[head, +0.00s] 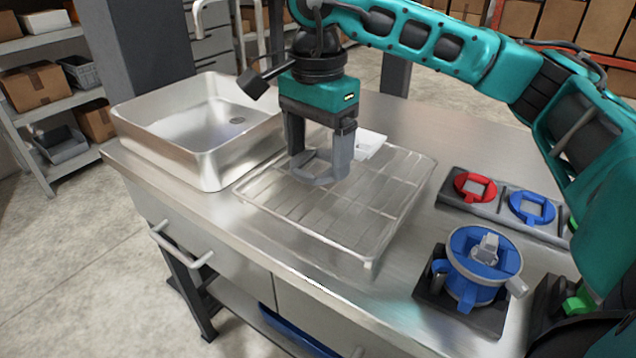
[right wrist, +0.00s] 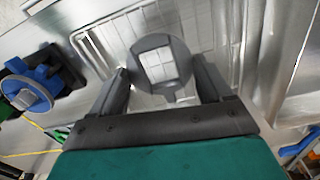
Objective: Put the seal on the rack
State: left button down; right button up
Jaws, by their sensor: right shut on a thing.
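The seal is a grey ring (head: 327,179) with a square opening, held flat between the fingers of my right gripper (head: 318,166). In the right wrist view the ring (right wrist: 183,57) sits between the two fingertips (right wrist: 163,76), and the rack's pale wires show through its opening. The rack (head: 395,218) is a rectangular wire grid on the metal counter, right of the sink. The seal is over the far left part of the rack. I cannot tell whether it touches the wires. My left gripper is not in view.
A steel sink (head: 175,150) stands left of the rack. A small white item (head: 370,141) lies at the rack's far edge. On the right are a tray with a red ring (head: 475,187) and a blue ring (head: 532,208), and a blue housing (head: 484,262) on a dark base. The near rack area is bare.

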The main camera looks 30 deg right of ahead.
aim_at(317, 197)
jog(key=shift+f, duration=2.55)
jog(key=shift+f+b, duration=0.1)
jog(key=shift+b, duration=0.25)
jog(key=shift+f, duration=0.15)
jog(key=o, duration=1)
jog(key=shift+r, duration=0.2)
notch_tip(317, 197, up, 12)
jog(key=shift+r+p, duration=0.1)
jog(key=shift+p, duration=0.8)
